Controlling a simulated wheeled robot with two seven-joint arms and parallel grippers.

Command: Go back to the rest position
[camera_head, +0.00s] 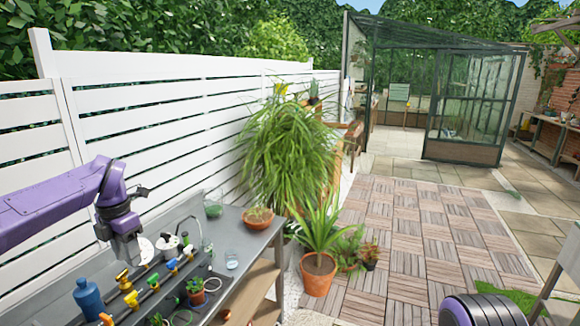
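My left arm comes in from the left, purple and black. Its gripper (138,252) hangs over the grey potting bench (226,238), close to a grey-white item with a dark top (168,243). The fingers are small and partly hidden, so I cannot tell whether they are open or shut. Part of my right arm shows at the bottom right edge, and its gripper is out of view. A terracotta bowl with a plant (258,217) and a green glass jar (213,208) stand at the far end of the bench.
The bench also holds a blue bottle (88,299), a hose manifold with yellow and blue taps (150,284), a small potted plant (196,291) and a clear glass (231,260). A white fence (170,110) runs behind. A potted plant (318,275) stands right of the bench. Paving (425,230) beyond is open.

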